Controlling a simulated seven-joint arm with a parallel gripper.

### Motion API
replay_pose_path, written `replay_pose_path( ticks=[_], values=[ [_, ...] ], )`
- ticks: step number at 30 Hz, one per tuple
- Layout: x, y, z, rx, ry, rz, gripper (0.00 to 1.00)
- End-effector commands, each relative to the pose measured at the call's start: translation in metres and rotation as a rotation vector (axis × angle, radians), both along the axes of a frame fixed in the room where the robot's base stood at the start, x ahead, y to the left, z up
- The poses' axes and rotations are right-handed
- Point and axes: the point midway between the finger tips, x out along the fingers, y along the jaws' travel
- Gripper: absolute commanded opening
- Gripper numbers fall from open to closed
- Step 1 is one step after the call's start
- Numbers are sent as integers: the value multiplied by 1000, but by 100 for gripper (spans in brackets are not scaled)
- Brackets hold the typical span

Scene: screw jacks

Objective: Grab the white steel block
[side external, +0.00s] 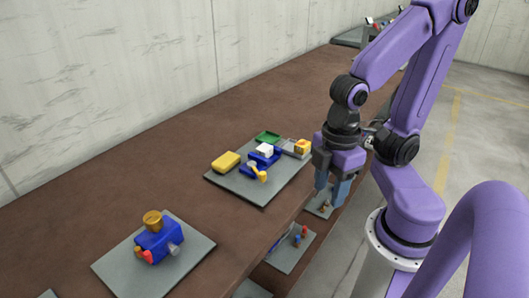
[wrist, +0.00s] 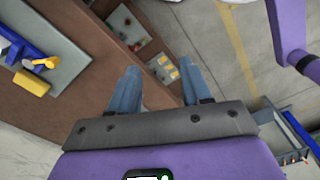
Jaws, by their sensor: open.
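The white steel block (side external: 264,149) sits on a blue device (side external: 262,160) on a grey plate (side external: 234,187) near the table's right edge. It cannot be made out in the wrist view, where the blue device (wrist: 14,45) shows at the upper left edge. My gripper (side external: 332,190) is open and empty, to the right of the plate, around the table's edge and apart from the block. In the wrist view its two blue-grey fingers (wrist: 160,88) are spread with nothing between them.
Another grey plate with a blue device (side external: 157,240) stands nearer. Lower plates (side external: 291,247) lie below the table edge. The brown tabletop (side external: 150,180) is clear at left.

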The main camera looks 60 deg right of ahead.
Motion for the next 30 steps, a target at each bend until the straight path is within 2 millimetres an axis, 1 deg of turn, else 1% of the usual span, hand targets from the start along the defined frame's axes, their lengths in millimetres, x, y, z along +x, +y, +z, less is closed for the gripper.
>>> replay_pose_path(
  ticks=[11, 13, 14, 23, 26, 29, 30],
  values=[
    [0, 0, 0, 0, 0, 0, 48],
    [0, 0, 0, 0, 0, 0, 68],
    [0, 0, 0, 0, 0, 0, 73],
    [1, 0, 0, -5, -1, 1, 73],
    [12, 2, -1, -39, -6, 12, 73],
    [35, 4, -4, -117, -16, 36, 73],
    [47, 5, -5, -159, -21, 50, 73]
  ],
)
